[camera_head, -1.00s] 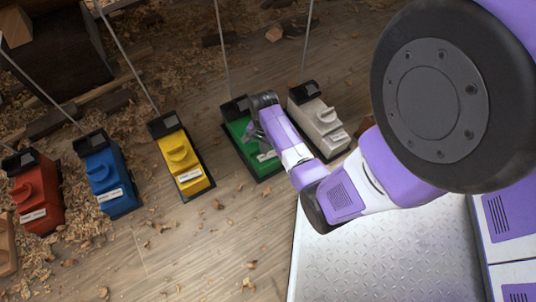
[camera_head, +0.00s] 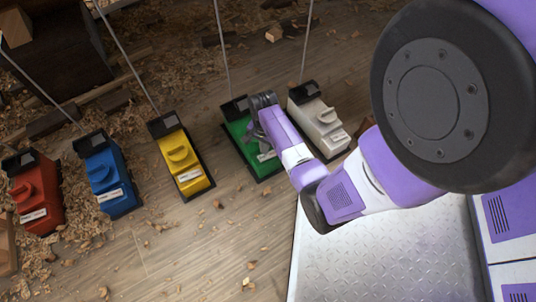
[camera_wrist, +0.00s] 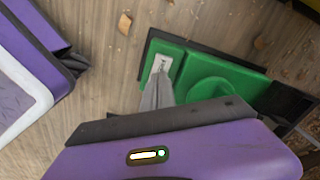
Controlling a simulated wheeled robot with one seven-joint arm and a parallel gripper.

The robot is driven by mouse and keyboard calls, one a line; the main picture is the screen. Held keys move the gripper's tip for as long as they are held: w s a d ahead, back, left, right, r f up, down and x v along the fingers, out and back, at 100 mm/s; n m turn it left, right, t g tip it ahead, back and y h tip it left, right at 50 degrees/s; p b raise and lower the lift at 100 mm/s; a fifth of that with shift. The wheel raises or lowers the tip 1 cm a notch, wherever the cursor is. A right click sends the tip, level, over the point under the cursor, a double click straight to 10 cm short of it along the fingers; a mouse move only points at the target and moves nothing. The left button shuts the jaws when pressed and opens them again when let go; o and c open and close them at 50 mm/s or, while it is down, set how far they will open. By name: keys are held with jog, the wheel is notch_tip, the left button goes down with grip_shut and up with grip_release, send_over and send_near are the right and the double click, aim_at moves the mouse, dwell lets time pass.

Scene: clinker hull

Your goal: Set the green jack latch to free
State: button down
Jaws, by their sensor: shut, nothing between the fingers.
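The green jack (camera_head: 238,131) stands on the floor, second from the right in the row, partly covered by my arm. In the wrist view the green jack (camera_wrist: 238,75) shows its round raised latch (camera_wrist: 208,91), partly hidden behind my gripper's body, and a pale label (camera_wrist: 160,66) beside it. I cannot read the latch's setting. My gripper (camera_wrist: 158,82) is shut and empty, its grey fingertips over the jack by the label, beside the latch. I cannot tell whether they touch the jack. In the head view my gripper (camera_head: 260,140) is small and dark against the jack.
A white jack (camera_head: 320,122) stands close on the right. Yellow (camera_head: 183,165), blue (camera_head: 110,180) and red (camera_head: 38,200) jacks stand to the left. Thin rods rise from the jacks. Wood shavings litter the floor; the floor in front of the jacks is mostly clear.

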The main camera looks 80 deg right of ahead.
jog(key=shift+f+b, duration=0.95)
jog(key=shift+f, duration=0.9)
dwell(1.0)
notch_tip(320, 180, up, 7)
jog(key=p, duration=0.8)
jog(key=shift+r, duration=0.1)
dwell(0.7)
